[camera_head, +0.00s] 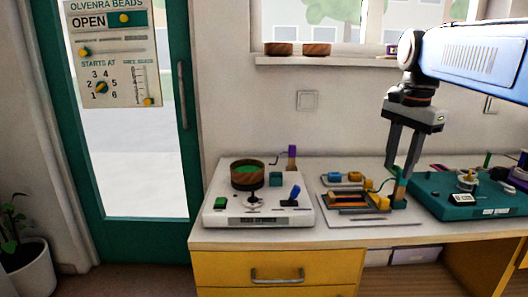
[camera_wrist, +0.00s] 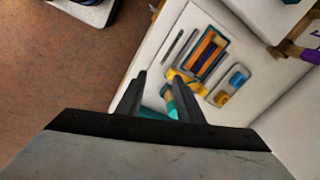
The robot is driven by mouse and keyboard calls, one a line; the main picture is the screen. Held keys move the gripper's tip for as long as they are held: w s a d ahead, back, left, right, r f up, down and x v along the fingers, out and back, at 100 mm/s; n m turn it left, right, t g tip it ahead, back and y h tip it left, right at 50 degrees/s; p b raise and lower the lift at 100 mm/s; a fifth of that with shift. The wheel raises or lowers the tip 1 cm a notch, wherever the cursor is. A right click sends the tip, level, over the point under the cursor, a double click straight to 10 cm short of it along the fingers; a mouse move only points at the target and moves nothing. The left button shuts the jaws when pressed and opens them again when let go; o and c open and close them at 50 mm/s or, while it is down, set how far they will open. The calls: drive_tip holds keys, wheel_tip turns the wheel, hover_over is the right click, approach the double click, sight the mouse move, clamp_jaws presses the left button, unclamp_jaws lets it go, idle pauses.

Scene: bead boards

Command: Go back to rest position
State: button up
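A teal piece (camera_wrist: 170,101) and a yellow part (camera_wrist: 184,82) show beyond the gap. In the head view a teal block with an orange upright (camera_head: 400,190) stands just under the fingertips; whether they touch it I cannot tell.
A white board (camera_head: 218,215) with a wooden bowl (camera_head: 248,176) of green beads stands left on the table. A teal board (camera_head: 437,201) stands right. A windowsill (camera_head: 330,61) with wooden bowls runs behind.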

drive_tip(key=s+a+f+n+t, duration=0.1)
drive_tip(key=s+a+f+n, duration=0.1)
drive_tip(key=s+f+n, duration=0.4)
drive_tip(key=s+a+f+n+t, duration=0.2)
drive_tip(key=s+f+n, duration=0.5)
drive_tip(key=s+f, duration=0.7)
wheel_tip(320, 180, down, 4)
drive_tip(key=shift+a+n+t, duration=0.3)
drive_tip(key=shift+a, duration=0.1)
